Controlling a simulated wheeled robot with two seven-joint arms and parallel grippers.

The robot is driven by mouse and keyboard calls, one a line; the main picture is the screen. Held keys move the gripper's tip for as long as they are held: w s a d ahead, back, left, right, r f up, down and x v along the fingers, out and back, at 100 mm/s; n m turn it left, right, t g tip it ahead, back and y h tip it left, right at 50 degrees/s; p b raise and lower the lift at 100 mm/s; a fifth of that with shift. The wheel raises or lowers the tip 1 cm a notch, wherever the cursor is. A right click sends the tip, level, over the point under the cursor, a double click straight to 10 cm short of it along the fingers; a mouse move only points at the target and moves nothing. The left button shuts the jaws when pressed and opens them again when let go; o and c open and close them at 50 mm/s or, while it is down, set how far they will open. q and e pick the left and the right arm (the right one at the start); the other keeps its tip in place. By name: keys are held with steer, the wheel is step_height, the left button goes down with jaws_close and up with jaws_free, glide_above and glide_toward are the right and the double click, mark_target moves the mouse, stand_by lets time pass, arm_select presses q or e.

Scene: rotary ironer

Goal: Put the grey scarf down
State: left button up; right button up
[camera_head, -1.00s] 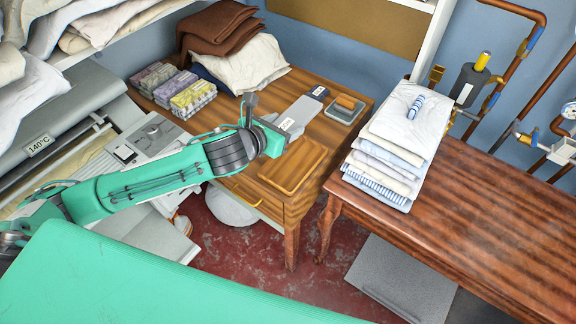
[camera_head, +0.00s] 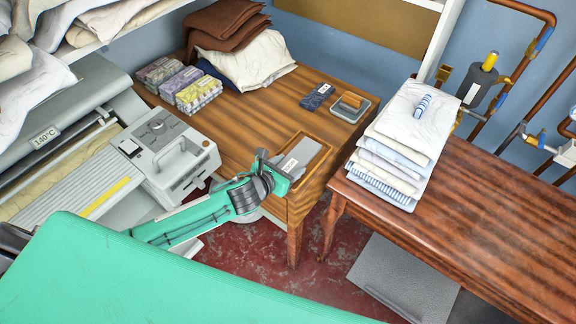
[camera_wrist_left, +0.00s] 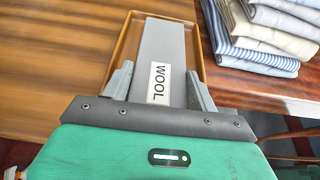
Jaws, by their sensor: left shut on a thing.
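The grey scarf (camera_head: 301,149) is a long flat folded strip with a white label. In the left wrist view the scarf (camera_wrist_left: 165,45) carries the word WOOL on its label. My left gripper (camera_head: 285,168) is shut on its near end, with one finger on each side in the wrist view (camera_wrist_left: 161,88). The scarf lies lengthwise over a shallow wooden tray (camera_head: 321,166) at the table's front right corner. The tray's rim (camera_wrist_left: 122,48) shows on both sides of it. I cannot tell whether the scarf touches the tray floor. My right gripper is not in view.
The wooden table (camera_head: 262,107) has bare room behind the tray. A dark blue folded item (camera_head: 318,96) and a brush on a grey dish (camera_head: 350,106) lie there. A folded linen stack (camera_head: 400,140) stands to the right. The ironer (camera_head: 160,150) is at left.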

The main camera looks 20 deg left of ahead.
arm_select(q)
steer(key=shift+f, duration=0.1)
steer(key=shift+f, duration=0.1)
steer(key=o, duration=0.8)
steer(key=shift+r, duration=0.25)
steer(key=shift+s+a, duration=0.15)
steer(key=shift+s, duration=0.15)
steer(key=b+v, duration=0.1)
steer(key=v, duration=1)
steer(key=shift+s, duration=0.15)
